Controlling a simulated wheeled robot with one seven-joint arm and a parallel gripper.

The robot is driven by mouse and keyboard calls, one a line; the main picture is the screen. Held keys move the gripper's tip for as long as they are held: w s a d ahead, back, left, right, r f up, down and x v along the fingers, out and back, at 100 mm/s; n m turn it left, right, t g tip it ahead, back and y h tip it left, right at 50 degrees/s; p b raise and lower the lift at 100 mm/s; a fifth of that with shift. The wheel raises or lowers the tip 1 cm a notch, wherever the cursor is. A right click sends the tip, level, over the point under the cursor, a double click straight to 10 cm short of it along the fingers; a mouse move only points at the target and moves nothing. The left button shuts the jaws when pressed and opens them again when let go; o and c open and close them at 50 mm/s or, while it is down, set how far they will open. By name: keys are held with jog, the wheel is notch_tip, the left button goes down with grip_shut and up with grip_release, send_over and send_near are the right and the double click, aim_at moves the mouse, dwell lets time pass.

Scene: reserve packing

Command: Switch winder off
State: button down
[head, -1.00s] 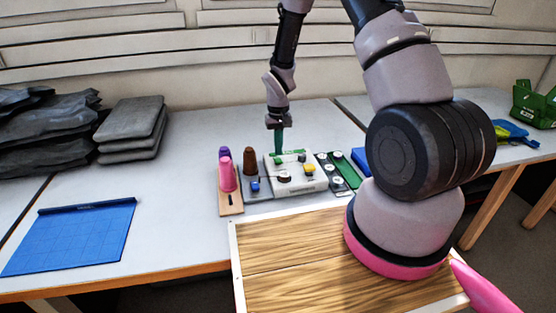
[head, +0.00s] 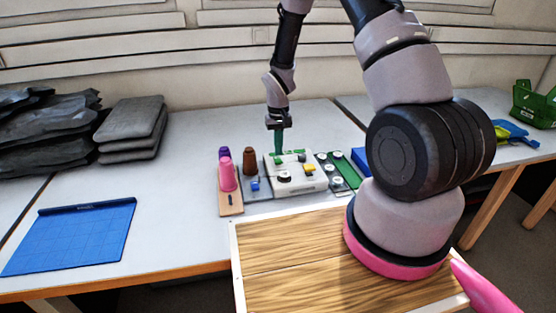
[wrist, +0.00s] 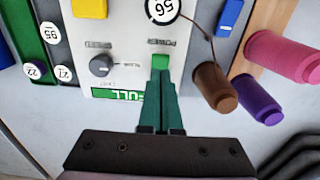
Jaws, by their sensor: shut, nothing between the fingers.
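The winder (head: 309,183) is a white box on the table in the head view. It also fills the top middle of the wrist view (wrist: 127,30). In the wrist view it has a green power switch (wrist: 160,62), a dark knob (wrist: 101,65), a yellow button (wrist: 90,8) and a green display reading FULL upside down (wrist: 117,93). My gripper (wrist: 161,73) is shut with nothing held. Its green fingertips are at the switch's near edge; I cannot tell whether they touch or press it. In the head view my gripper (head: 279,153) points down at the winder's back.
Pink (head: 228,175), purple (head: 223,153) and brown (head: 250,161) thread cones stand left of the winder. A green board with numbered round pieces (head: 346,167) lies to its right. A wooden tray (head: 290,250) is in front. A blue mat (head: 75,238) lies at left.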

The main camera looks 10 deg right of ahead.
jog(key=shift+f, duration=1.35)
dwell(0.4)
jog(key=shift+r, duration=3.5)
jog(key=shift+r, duration=0.1)
notch_tip(320, 180, up, 12)
jog(key=r+m+t, duration=0.1)
jog(key=t, duration=0.1)
send_over(278, 160)
jog(key=s+d, duration=0.1)
jog(key=d, duration=0.1)
jog(key=s+d+r+m+t, duration=0.15)
jog(key=s+r, duration=0.35)
jog(key=r, duration=0.6)
jog(key=s+d+r+m+t+y, duration=0.1)
jog(key=s+d+r+t+y, duration=0.1)
jog(key=s+r, duration=1.2)
jog(key=s+t, duration=0.1)
jog(key=s, duration=0.3)
jog(key=shift+d+m+t, duration=0.2)
jog(key=shift+m+t, duration=0.15)
